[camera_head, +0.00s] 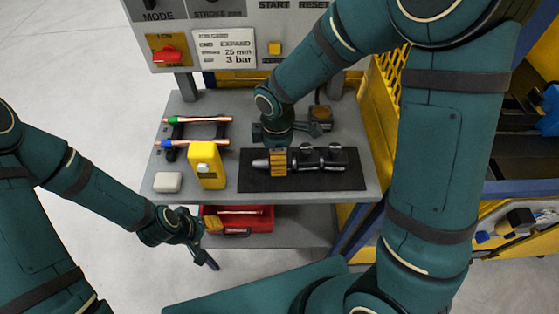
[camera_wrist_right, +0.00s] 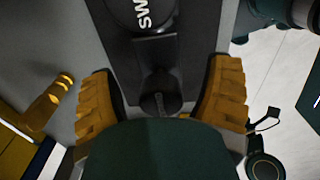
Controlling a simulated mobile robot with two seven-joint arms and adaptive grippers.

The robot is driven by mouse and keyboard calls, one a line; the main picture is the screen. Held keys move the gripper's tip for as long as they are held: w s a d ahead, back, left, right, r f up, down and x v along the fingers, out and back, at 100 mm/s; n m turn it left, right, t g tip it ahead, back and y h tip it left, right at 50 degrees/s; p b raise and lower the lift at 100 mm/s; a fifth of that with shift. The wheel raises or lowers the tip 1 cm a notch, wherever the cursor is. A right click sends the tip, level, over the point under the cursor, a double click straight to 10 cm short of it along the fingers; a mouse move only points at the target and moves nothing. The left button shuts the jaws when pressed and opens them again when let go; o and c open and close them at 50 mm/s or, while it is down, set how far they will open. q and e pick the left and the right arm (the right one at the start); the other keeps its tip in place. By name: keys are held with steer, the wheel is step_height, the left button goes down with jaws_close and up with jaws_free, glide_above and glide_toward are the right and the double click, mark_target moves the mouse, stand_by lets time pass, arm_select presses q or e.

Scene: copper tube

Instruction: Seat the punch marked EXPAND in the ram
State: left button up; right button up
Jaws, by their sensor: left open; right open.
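Dark metal punches (camera_head: 322,157) lie on a black mat (camera_head: 350,184) on the bench in the head view. A silver tapered end (camera_head: 260,163) shows left of my right gripper (camera_head: 278,163). That gripper is low over the mat, its yellow fingers apart. In the right wrist view, a black punch (camera_wrist_right: 155,15) bears letters beginning "SW". Its narrower shank lies between the open fingers of my right gripper (camera_wrist_right: 163,85). No EXPAND marking on a punch is readable. My left gripper (camera_head: 207,240) is open and empty by the bench's front. I cannot make out the ram.
A card (camera_head: 224,48) on the control panel reads EXPAND. A rack (camera_head: 178,131) holds copper tubes with green and blue marks. A yellow device (camera_head: 207,163) and white block (camera_head: 168,182) stand at the bench front. A red tray (camera_head: 247,231) sits on the lower shelf.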

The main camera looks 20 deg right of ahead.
steer(key=shift+f, duration=0.2)
steer(key=shift+s, duration=0.1)
jaws_close()
